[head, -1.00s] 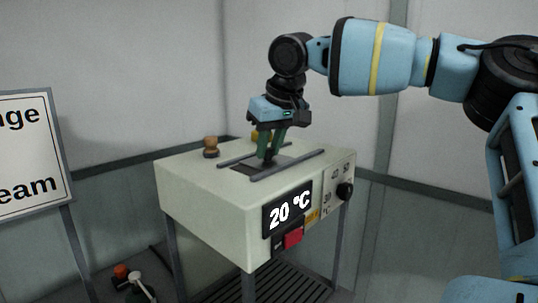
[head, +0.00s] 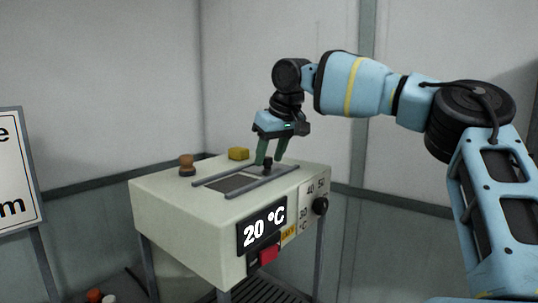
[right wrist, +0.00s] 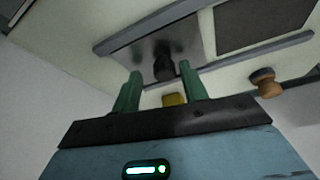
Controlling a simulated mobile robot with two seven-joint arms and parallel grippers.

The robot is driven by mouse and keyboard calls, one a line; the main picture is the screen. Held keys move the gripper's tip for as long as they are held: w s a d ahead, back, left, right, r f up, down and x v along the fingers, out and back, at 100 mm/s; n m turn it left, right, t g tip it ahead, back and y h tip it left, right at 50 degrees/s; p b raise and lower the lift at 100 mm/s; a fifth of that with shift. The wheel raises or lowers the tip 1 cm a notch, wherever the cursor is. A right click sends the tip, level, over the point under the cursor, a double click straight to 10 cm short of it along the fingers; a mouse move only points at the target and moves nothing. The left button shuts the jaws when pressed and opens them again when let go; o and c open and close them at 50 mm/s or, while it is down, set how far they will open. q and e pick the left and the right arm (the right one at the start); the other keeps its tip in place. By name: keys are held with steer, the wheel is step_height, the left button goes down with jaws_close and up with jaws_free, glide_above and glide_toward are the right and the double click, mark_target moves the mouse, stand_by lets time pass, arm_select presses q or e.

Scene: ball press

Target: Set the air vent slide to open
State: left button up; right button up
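The air vent slide is a grey metal plate with a black knob (head: 267,163), set between two rails on top of the pale machine. The knob stands at the right part of the rails, and a dark opening (head: 232,183) shows to its left. In the right wrist view the knob (right wrist: 163,67) lies between the fingertips' directions, with the dark opening (right wrist: 262,22) beside the plate. My right gripper (head: 269,160) is open, its green fingers apart on either side of the knob. Contact cannot be made out. My left gripper is not in view.
A brown wooden knob (head: 187,166) and a yellow block (head: 238,154) stand on the machine top (head: 155,188). The front has a temperature display (head: 262,228), a red button (head: 268,254) and a black dial (head: 320,206). A sign (head: 15,170) stands at left.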

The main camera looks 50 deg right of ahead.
mark_target(278, 171)
steer(key=shift+a, duration=0.1)
steer(key=shift+s+r, duration=0.2)
steer(key=shift+r, duration=0.25)
steer(key=v, duration=0.6)
steer(key=shift+r, duration=0.4)
steer(key=shift+s+f, duration=0.1)
steer(key=shift+s, duration=0.05)
